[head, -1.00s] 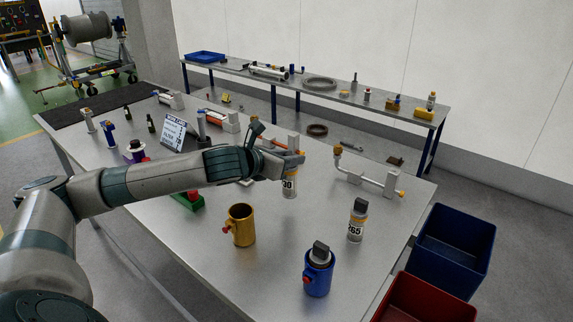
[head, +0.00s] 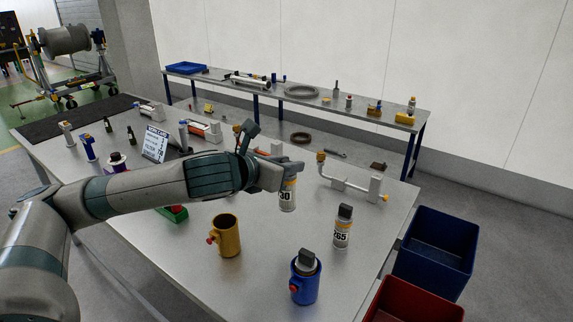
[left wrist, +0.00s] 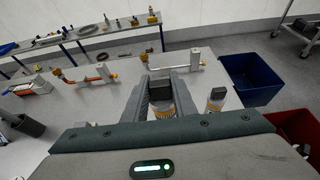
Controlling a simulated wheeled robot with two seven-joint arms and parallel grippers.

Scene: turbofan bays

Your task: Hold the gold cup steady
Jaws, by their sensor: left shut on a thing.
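The gold cup (head: 226,237) stands upright on the metal table, with a red knob on its left side. No gripper touches it in the head view, and I cannot make it out in the left wrist view. My left gripper (head: 285,170) is behind and to the right of the cup, shut on a white bottle (head: 287,196) marked "30". The left wrist view shows this bottle's dark cap (left wrist: 160,90) between the fingers. I cannot tell whether its base touches the table. My right gripper is not in view.
A blue cup (head: 305,283) with a dark-capped thing in it stands at the front. A bottle marked "265" (head: 343,228) stands behind it. A blue bin (head: 436,255) and a red bin (head: 410,302) are at the right. A pipe fitting (head: 350,183) lies behind.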

